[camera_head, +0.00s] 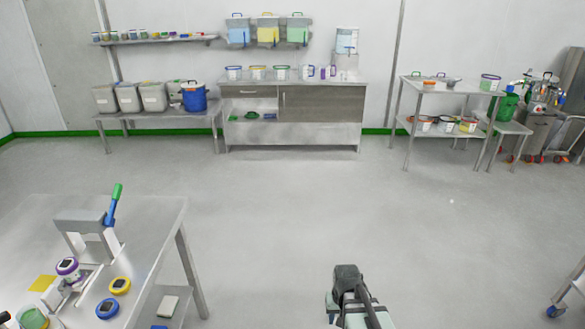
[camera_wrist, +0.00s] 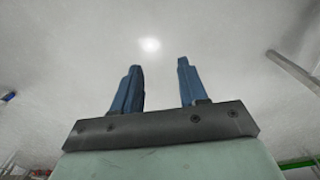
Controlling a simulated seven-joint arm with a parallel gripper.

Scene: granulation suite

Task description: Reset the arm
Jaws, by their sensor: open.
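My gripper shows in the wrist view (camera_wrist: 158,85) with its two blue fingers apart and nothing between them. Behind the fingers is only a pale, blank surface with a bright spot. In the head view, part of my arm shows at the bottom centre, over the open floor and to the right of the near table. The fingers cannot be made out in the head view.
A steel table (camera_head: 150,220) at the near left bears a green-handled press (camera_head: 92,225), a yellow-ringed round item (camera_head: 120,285) and a blue one (camera_head: 107,308). A cabinet counter (camera_head: 325,105) and side tables line the back wall. The middle floor (camera_head: 300,200) is clear.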

